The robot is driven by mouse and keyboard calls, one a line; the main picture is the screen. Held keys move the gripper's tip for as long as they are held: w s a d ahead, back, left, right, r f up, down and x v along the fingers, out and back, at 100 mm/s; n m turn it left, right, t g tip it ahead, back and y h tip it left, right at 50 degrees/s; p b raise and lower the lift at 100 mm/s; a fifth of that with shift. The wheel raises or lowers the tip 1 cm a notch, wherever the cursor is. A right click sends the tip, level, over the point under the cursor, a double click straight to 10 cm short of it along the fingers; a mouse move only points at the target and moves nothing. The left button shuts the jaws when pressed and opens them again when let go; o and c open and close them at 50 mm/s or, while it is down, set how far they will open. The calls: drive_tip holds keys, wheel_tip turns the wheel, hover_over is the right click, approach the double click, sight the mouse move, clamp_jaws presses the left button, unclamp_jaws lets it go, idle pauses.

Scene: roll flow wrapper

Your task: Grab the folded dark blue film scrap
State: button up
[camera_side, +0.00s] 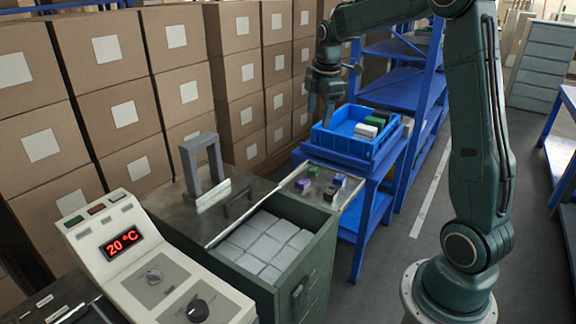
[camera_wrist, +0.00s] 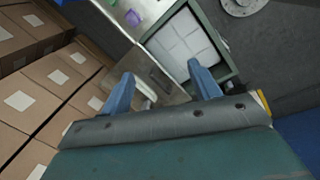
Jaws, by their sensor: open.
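I cannot make out a folded dark blue film scrap for certain in either view. Several small folded pieces lie on the metal plate (camera_side: 322,201) beside the bin of white blocks: a green one (camera_side: 313,171), a purple one (camera_side: 302,184), another purple one (camera_side: 331,193) and a pale and dark one (camera_side: 340,179). In the wrist view, a purple piece (camera_wrist: 133,17) shows near the top edge. My gripper (camera_side: 320,114) is open and empty, pointing down at the left side of the blue tray (camera_side: 338,144). Its two blue fingers (camera_wrist: 163,78) are spread apart in the wrist view.
The blue tray holds green, white and black packs. The green bin (camera_side: 305,253) of white blocks stands in front, beside a grey upright bracket (camera_side: 216,165) and the control panel (camera_side: 150,262). Stacked cartons (camera_side: 105,55) wall off the left.

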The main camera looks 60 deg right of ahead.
drive_tip(key=w+d+f+n+g, duration=0.15)
drive_tip(key=d+f+n, duration=0.25)
drive_tip(key=d+f, duration=0.6)
drive_tip(key=n+y, duration=0.1)
drive_tip(key=n, duration=0.2)
hover_over(339, 179)
wheel_tip(339, 179, down, 8)
drive_tip(key=shift+d+f, duration=0.15)
drive_tip(key=shift+f, duration=4.15)
drive_tip(key=shift+f, duration=0.1)
drive_tip(key=shift+w+f, duration=0.15)
drive_tip(key=shift+f, duration=2.35)
drive_tip(key=c, duration=1.1)
